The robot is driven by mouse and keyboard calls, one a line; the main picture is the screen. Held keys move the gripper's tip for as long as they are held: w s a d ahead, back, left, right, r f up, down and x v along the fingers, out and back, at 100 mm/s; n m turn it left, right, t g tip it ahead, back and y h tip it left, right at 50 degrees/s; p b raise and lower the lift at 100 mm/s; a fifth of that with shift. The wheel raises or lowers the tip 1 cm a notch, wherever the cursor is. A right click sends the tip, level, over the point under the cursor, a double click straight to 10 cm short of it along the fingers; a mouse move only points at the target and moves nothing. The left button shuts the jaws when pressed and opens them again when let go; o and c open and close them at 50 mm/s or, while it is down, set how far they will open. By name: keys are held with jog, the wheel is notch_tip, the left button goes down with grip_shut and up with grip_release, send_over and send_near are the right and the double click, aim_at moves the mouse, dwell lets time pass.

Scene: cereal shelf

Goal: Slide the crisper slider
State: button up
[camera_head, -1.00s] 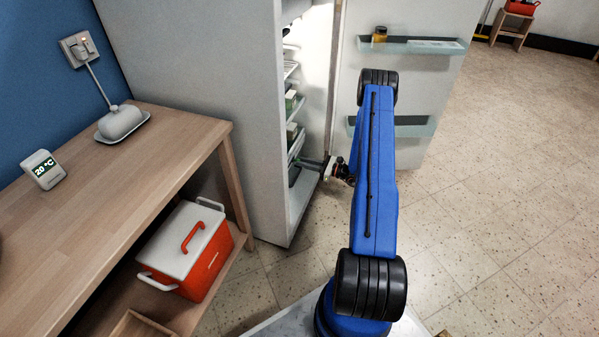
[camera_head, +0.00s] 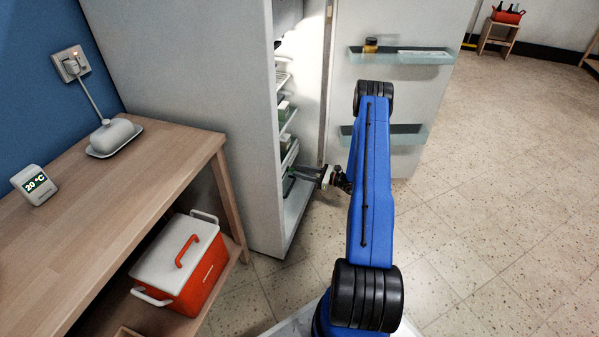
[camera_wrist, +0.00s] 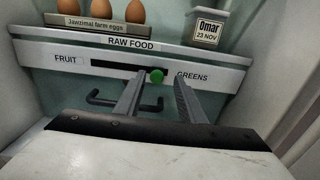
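The crisper slider is a green round knob (camera_wrist: 157,76) in a dark horizontal slot (camera_wrist: 115,68) on the white crisper front, in the wrist view. It stands at the slot's right end, beside the label GREENS; FRUIT is at the left. My gripper (camera_wrist: 160,88) is open, with one finger on each side of the knob in the picture. I cannot tell whether either finger touches it. A dark drawer handle (camera_wrist: 100,100) shows below the slot, partly behind the left finger. In the head view my gripper (camera_head: 296,172) reaches into the open fridge's lower part; the knob cannot be made out there.
The open fridge door (camera_head: 390,100) with shelves is at right. A wooden table (camera_head: 110,190) with a red cooler (camera_head: 182,262) below stands at left.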

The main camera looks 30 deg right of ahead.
jog(key=v, duration=1.6)
jog(key=shift+d, duration=0.1)
jog(key=shift+s, duration=0.1)
